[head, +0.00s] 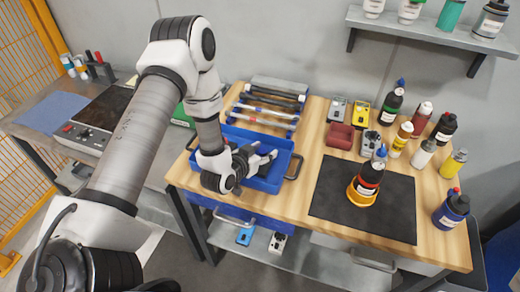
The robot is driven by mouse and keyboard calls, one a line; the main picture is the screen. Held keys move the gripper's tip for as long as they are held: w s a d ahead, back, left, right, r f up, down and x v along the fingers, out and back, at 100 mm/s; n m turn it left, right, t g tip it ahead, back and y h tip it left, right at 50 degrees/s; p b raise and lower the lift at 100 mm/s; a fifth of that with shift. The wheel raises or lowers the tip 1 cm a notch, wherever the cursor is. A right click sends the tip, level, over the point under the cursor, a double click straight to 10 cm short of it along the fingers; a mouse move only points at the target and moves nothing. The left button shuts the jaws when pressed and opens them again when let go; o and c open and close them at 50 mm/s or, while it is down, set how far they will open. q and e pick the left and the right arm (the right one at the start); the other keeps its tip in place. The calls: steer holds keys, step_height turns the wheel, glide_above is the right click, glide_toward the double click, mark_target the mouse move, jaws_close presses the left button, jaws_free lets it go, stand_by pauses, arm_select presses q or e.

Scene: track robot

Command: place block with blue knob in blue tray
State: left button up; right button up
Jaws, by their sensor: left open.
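The blue tray (284,150) lies on the left part of the wooden table. My left gripper (266,162) is open over the tray, low and near its inside. My arm and gripper hide much of the tray, so I cannot tell whether a block lies under the fingers. Small blocks stand at the back of the table: a grey one (337,108), a yellow one (360,113) and another grey one (371,142). Their knob colours are too small to tell. My right gripper is not in view.
A rack with several rods (268,108) stands behind the tray. A blue block (245,236) and a white one (277,242) lie on the lower shelf.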

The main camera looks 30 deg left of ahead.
arm_select(q)
steer(key=shift+s+r, duration=0.2)
steer(key=shift+s, duration=0.1)
steer(key=b+v, duration=0.1)
steer(key=v, duration=0.7)
steer(key=shift+a, duration=0.1)
steer(key=p+v, duration=0.2)
steer(key=v, duration=0.1)
steer(key=shift+s+r, duration=0.15)
steer(key=shift+s, duration=0.05)
